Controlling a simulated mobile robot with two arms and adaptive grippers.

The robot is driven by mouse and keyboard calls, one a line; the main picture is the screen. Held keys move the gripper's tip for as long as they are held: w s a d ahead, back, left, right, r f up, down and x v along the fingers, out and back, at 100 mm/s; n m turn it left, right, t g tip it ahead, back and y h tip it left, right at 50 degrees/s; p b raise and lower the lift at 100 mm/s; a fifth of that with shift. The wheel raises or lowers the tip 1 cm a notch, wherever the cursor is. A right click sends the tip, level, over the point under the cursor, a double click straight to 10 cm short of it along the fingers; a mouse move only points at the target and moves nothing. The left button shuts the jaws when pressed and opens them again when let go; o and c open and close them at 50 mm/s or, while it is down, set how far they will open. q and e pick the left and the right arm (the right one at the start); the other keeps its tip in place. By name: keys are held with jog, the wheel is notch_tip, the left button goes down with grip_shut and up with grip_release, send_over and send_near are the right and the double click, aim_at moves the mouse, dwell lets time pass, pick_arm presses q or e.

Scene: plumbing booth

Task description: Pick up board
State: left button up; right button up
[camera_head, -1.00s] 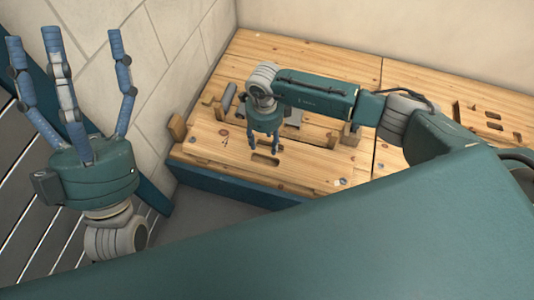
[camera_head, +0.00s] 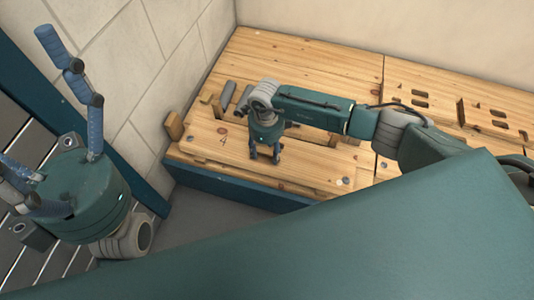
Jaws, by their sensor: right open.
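A light wooden board (camera_head: 312,168) lies flat along the front of the workbench; I take it to be the task's board, though its outline against the bench top is hard to make out. My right gripper (camera_head: 265,159) points down over its left part with fingers apart and nothing visible between them. The fingertips are at or just above the wood; I cannot tell if they touch. The gripper hides the slot there. My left gripper (camera_head: 50,140) is at the far left, away from the bench, fingers spread and empty.
The workbench (camera_head: 330,65) stands against the walls, with slotted wooden parts (camera_head: 480,115) at its right. A small wood block (camera_head: 174,125) and a grey cylinder (camera_head: 228,93) are at its left edge. The back of the bench is clear.

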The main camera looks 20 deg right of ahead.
grip_shut()
jog(key=shift+w+r, duration=0.1)
jog(key=shift+r, duration=0.1)
dwell(0.3)
